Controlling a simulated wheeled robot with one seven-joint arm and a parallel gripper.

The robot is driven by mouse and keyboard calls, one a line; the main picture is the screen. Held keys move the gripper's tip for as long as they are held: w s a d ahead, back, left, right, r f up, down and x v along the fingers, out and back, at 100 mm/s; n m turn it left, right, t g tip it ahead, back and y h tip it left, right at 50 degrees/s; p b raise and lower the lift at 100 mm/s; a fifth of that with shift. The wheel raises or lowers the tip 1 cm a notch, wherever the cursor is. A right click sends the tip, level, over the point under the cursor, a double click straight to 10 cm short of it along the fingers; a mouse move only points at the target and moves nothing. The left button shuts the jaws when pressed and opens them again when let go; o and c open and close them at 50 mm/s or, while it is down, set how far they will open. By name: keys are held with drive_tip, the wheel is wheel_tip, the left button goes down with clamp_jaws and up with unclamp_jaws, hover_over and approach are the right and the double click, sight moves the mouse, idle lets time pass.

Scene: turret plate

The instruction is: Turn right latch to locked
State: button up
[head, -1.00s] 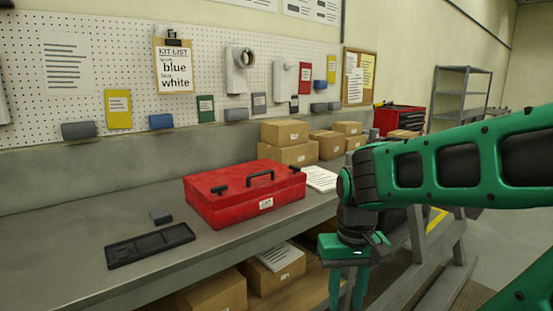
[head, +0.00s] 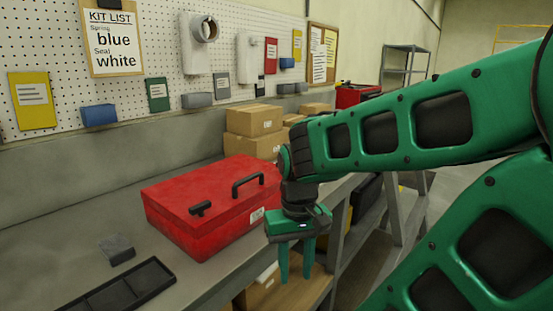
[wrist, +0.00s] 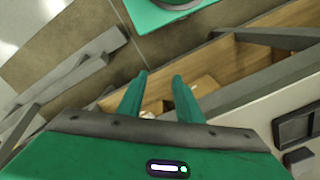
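The red box (head: 196,234) stands closed on the grey bench. On its lid are a black handle (head: 248,184) and a dark left latch (head: 201,208). The right latch is hidden behind my arm in the head view, so its setting cannot be seen. My gripper (head: 296,272) points down in front of the bench edge, to the right of the box and apart from it. Its green fingers are spread and empty; they also show in the wrist view (wrist: 161,80), above the lower shelf.
A black tray (head: 125,291) and a small grey block (head: 117,249) lie on the bench left of the box. Cardboard boxes (head: 253,120) stand behind it. A pegboard (head: 150,60) with bins and a kit list (head: 113,42) lines the wall.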

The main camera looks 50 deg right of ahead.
drive_tip(key=w+d+r+n, duration=0.2)
drive_tip(key=w+d+r, duration=0.4)
drive_tip(key=w+r, duration=0.25)
drive_tip(key=w+d+r+n, duration=0.2)
drive_tip(key=w+d+r, duration=0.45)
drive_tip(key=w, duration=0.35)
drive_tip(key=w+d+r+n, duration=0.2)
drive_tip(key=w+d+r, duration=0.2)
drive_tip(key=d, duration=0.2)
drive_tip(key=w+d+r+n, duration=0.1)
drive_tip(key=w+d+r, duration=0.3)
drive_tip(key=d, duration=0.3)
drive_tip(key=f, duration=1.1)
drive_tip(key=shift+s+a, duration=0.1)
drive_tip(key=shift+a, duration=0.1)
drive_tip(key=shift+c, duration=0.3)
clamp_jaws()
